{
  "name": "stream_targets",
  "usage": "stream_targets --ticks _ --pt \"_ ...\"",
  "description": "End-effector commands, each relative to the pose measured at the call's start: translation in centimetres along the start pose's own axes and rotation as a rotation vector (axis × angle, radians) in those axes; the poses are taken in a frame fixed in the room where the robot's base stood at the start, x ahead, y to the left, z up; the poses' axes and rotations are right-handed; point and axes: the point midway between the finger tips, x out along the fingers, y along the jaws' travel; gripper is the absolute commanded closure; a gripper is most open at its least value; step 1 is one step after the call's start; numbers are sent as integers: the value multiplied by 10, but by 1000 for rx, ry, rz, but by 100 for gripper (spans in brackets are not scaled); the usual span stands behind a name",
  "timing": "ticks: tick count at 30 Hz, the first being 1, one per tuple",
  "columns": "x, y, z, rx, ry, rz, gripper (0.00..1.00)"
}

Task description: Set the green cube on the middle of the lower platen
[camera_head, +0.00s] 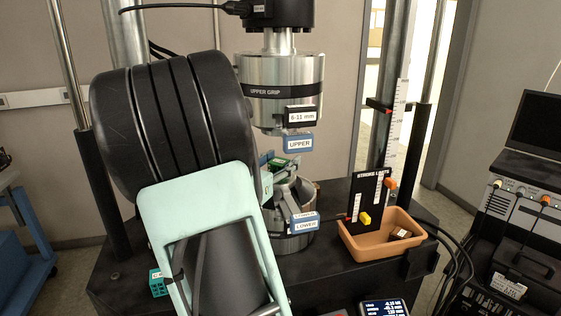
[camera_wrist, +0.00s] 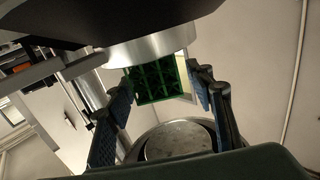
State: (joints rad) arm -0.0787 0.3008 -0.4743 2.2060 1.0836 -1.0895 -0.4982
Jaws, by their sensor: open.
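The green cube (camera_wrist: 154,82), a dark green open lattice, shows between my fingertips in the wrist view. In the head view only a small green part of it shows past my arm. My gripper (camera_wrist: 161,92) is open around the cube, with a visible gap at the right finger; contact at the left finger is unclear. The lower platen (camera_head: 305,190) is a silver round piece above the LOWER label, partly hidden by my gripper. The cube is near it, below the upper grip (camera_head: 280,75). I cannot tell whether the cube rests on the platen.
An orange tray (camera_head: 375,252) with a small block stands right of the press, beside the black STROKE LIMITS plate (camera_head: 367,203). A teal lattice block (camera_head: 157,283) lies at the front left, partly behind my arm. Upright columns flank the press. The gap between the grips is narrow.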

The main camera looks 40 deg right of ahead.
Motion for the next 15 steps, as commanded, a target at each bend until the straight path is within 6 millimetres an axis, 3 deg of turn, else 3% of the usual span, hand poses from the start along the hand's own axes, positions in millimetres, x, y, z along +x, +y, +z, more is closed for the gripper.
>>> stream_targets --ticks 5,15 --pt "-17 -1 -2 0 -1 -4 51" --pt "-90 -1 -2 1 -1 -4 51"
